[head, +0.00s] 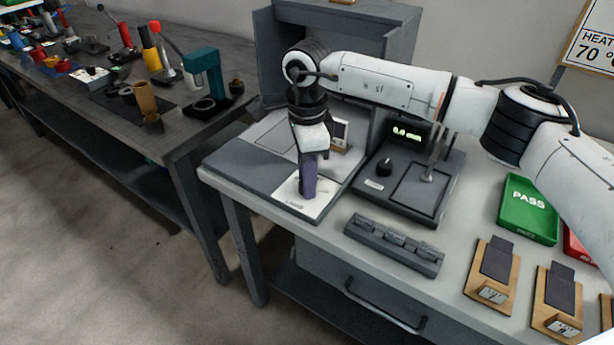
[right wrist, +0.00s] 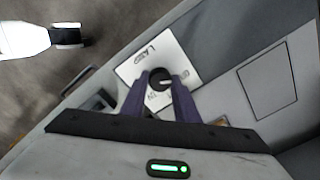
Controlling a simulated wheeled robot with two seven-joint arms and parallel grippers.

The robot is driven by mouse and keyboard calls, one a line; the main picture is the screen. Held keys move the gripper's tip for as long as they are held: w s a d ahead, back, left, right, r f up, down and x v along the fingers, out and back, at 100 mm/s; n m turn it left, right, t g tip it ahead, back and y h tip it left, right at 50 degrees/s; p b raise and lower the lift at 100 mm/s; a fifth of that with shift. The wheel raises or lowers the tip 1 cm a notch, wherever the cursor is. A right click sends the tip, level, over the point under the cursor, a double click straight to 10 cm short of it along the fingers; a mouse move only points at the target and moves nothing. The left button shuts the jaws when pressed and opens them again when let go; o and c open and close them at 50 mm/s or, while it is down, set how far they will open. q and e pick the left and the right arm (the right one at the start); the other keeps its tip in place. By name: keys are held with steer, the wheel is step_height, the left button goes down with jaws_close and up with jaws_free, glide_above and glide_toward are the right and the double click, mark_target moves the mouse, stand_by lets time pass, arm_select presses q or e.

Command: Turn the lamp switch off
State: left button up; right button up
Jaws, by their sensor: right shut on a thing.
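The lamp switch is a white plate (head: 316,206) lying on a dark grey panel at the left end of the bench. In the right wrist view the plate (right wrist: 137,69) reads LAMP and bears a round black knob (right wrist: 159,84) with a pale pointer line. The pointer lies roughly sideways in that picture; the small labels are hard to read. My right gripper (head: 308,192) reaches straight down onto the plate, its purple fingers (right wrist: 159,92) on either side of the knob and shut on it. The fingers hide the knob in the head view.
A dark instrument (head: 377,188) with a lit display and a knob stands just right of the plate. A grey slotted block (head: 394,244), a green PASS tray (head: 529,208) and wooden holders (head: 491,275) lie farther right. A grey cabinet (head: 400,45) stands behind.

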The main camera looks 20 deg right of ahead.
steer(key=o, duration=1.1)
steer(key=shift+r, duration=0.1)
step_height(320, 180, up, 10)
steer(key=shift+r, duration=0.15)
